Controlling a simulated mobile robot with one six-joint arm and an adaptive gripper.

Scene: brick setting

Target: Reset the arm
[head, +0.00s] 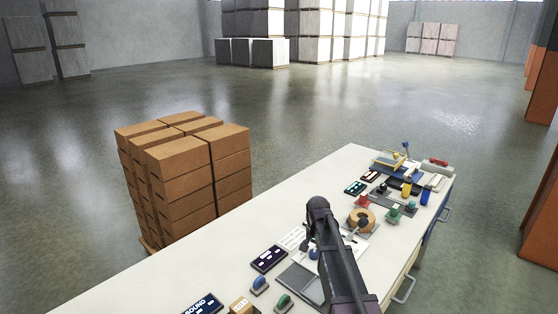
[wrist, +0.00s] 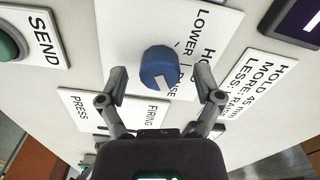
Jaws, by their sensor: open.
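My gripper (wrist: 162,86) is open in the wrist view, with one finger on each side of a round blue knob (wrist: 159,66). Nothing shows between the fingers except the knob behind them, and I cannot tell whether they touch it. The knob sits on a white plate (wrist: 220,18) with the word LOWER and other partly covered words. In the head view my arm (head: 338,262) reaches out over the white bench, and the arm mostly hides the gripper there.
The white bench (head: 150,288) carries several controls, including an orange ring (head: 356,222) and a dark display (head: 268,259). A green SEND button (wrist: 7,46) lies left in the wrist view. A stack of brown blocks (head: 180,180) stands left of the bench. Open floor lies beyond.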

